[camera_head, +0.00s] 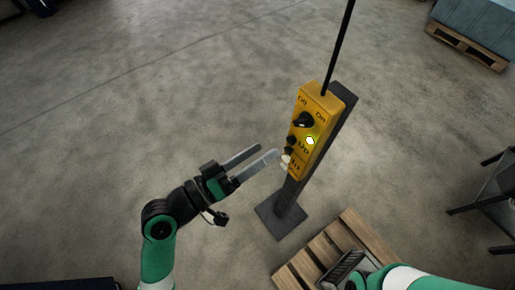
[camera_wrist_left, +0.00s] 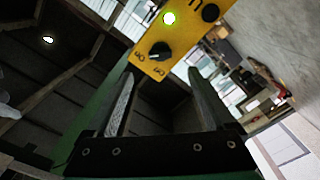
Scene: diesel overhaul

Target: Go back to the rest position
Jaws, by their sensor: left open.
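My left gripper (camera_head: 266,154) is open and empty in the head view. Its fingertips are close to the lower left side of a yellow control box (camera_head: 315,125), and I cannot tell whether they touch it. The box hangs by a dark stand, with a knob, buttons and a lit green lamp. In the left wrist view the two fingers (camera_wrist_left: 165,95) stand apart with the yellow box (camera_wrist_left: 180,35) beyond their tips, its black knob and green lamp showing. My right arm (camera_head: 400,280) enters at the bottom right of the head view; its gripper's jaw state is not clear there.
The box's dark stand (camera_head: 290,200) rises from a square foot on the floor. A wooden pallet (camera_head: 335,245) lies at the bottom, close to the right arm. A dark table (camera_head: 490,195) stands at the right edge. Open concrete floor (camera_head: 130,110) fills the left.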

